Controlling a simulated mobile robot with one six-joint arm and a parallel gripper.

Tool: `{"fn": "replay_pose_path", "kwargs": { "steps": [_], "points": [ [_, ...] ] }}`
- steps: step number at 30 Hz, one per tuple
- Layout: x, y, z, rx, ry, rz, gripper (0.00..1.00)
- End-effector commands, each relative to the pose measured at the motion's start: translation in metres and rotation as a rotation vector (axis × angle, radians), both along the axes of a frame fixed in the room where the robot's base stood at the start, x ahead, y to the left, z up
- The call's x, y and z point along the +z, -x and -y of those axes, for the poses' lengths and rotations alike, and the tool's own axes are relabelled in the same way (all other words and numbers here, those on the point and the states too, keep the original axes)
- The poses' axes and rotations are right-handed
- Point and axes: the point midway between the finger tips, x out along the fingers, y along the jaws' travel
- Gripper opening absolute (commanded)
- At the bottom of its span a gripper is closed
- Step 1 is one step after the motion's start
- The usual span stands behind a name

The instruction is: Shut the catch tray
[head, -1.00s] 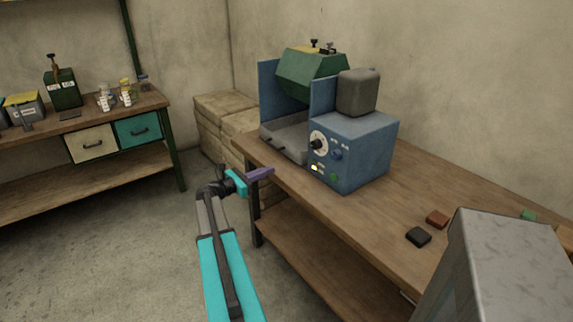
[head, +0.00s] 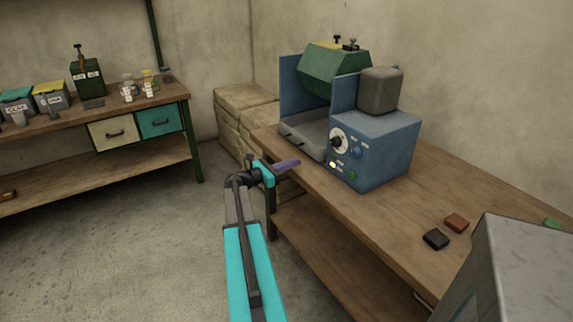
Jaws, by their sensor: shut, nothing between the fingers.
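The catch tray (head: 306,140) is a grey, shallow tray at the front left of the blue machine (head: 372,150), beneath the green drum (head: 333,70). It has a dark handle on its front and appears to stick out past the blue side plates; how far is hard to tell. My gripper (head: 288,165), with purple fingers, is shut and empty. It is just in front of and below the tray in the picture, near the table's front left edge. I cannot see it touching the tray.
The machine stands on a wooden table (head: 420,200). A black block (head: 436,239) and a brown block (head: 457,223) lie at its front right. A grey metal box (head: 520,270) fills the lower right. Another bench (head: 70,118) stands at left, with open floor (head: 150,250) between.

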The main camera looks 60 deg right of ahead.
Motion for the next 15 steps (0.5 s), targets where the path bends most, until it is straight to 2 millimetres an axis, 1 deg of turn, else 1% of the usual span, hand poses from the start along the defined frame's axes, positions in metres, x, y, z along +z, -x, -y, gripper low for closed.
{"fn": "replay_pose_path", "kwargs": {
  "steps": [1,3,15],
  "points": [
    [0.001,0.004,0.008,-0.001,0.000,0.000,0.00],
    [0.001,0.010,0.016,-0.002,0.000,0.000,0.00],
    [0.001,0.038,0.061,0.000,-0.001,-0.001,0.00]
  ]
}}
